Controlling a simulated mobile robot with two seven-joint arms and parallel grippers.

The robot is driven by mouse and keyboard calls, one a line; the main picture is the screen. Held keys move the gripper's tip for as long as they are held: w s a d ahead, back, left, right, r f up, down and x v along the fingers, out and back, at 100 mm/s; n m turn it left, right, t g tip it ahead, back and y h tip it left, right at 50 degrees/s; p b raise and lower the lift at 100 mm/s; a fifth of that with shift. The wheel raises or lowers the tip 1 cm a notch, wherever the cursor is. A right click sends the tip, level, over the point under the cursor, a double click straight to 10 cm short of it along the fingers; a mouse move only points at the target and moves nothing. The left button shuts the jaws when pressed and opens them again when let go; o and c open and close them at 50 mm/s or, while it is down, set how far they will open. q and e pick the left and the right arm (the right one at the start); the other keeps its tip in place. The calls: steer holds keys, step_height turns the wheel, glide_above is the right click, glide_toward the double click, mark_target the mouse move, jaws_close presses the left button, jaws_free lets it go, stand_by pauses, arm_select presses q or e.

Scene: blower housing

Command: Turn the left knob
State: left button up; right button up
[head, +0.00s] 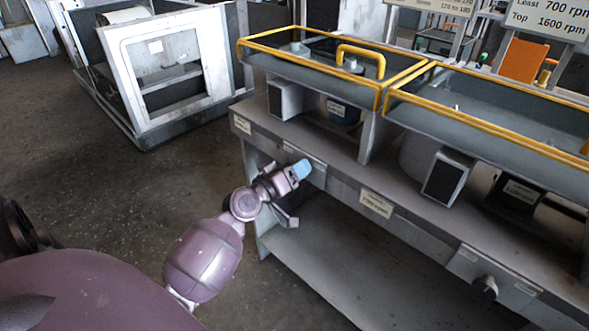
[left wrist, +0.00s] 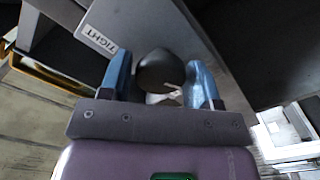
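The left knob (left wrist: 158,72) is a dark round knob on the bench's front panel, beside a label reading TIGHT. In the left wrist view it sits between the two blue fingers of my left gripper (left wrist: 160,82). The fingers stand apart on either side of the knob, with narrow gaps; firm contact does not show. In the head view my left gripper (head: 297,172) reaches the front panel (head: 322,178) and hides this knob. Another dark knob (head: 486,287) shows farther right on the panel. My right gripper is not in view.
The grey bench (head: 400,205) carries yellow-rimmed trays (head: 383,85) above its front panel. A label (head: 376,203) is on the panel between the knobs. An open lower shelf (head: 330,255) is below. A white-framed machine (head: 140,85) stands at the back left. The floor (head: 110,190) between is clear.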

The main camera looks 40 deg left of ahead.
arm_select(q)
steer(key=c, duration=0.6)
steer(key=shift+r+n+p, duration=0.2)
steer(key=shift+n+p, duration=0.15)
steer(key=shift+n, duration=0.25)
steer(key=shift+f+n, duration=0.15)
steer(key=shift+n, duration=0.35)
steer(key=o, duration=0.9)
steer(key=shift+s+a, duration=0.15)
steer(key=shift+s, duration=1.65)
steer(key=shift+s+a, duration=0.15)
steer(key=shift+s, duration=1.65)
steer(key=shift+s+a, duration=0.15)
steer(key=shift+s, duration=1.65)
